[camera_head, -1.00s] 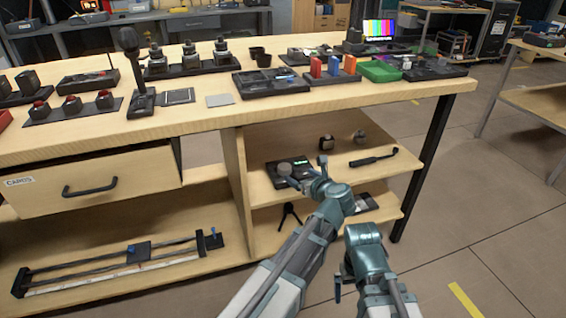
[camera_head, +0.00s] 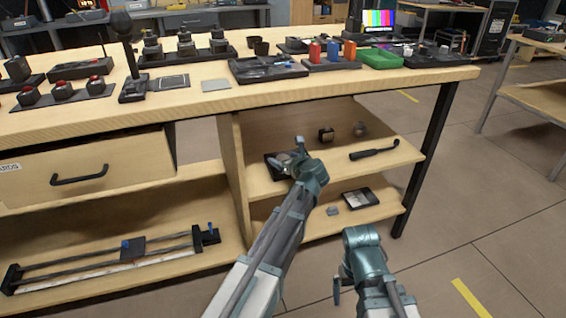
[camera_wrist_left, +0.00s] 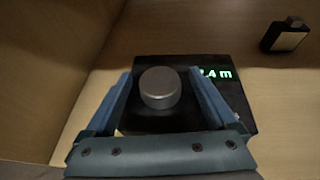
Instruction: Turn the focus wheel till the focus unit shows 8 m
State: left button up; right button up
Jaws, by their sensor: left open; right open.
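The focus unit (camera_wrist_left: 238,105) is a flat black box on the upper shelf under the bench. In the head view the focus unit (camera_head: 273,160) is mostly hidden by my left gripper (camera_head: 297,153). Its grey round focus wheel (camera_wrist_left: 160,88) stands between the open blue fingers of my left gripper (camera_wrist_left: 160,76) in the left wrist view, with a gap visible on both sides. The green display (camera_wrist_left: 217,73) ends in ".4 m"; its first digit is partly covered by the right finger. My right gripper (camera_head: 338,288) is open and empty, low in front of the shelves.
A wooden divider (camera_wrist_left: 60,70) rises close to the left of the unit. A small dark block (camera_wrist_left: 287,37), a knob-like part (camera_head: 360,129) and a black handle-shaped tool (camera_head: 375,150) share the shelf. The lower shelf holds a framed card (camera_head: 360,197). Floor to the right is clear.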

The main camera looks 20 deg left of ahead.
pick_arm(q)
jog(key=shift+w+a+f, duration=0.15)
jog(key=shift+w+a, duration=0.15)
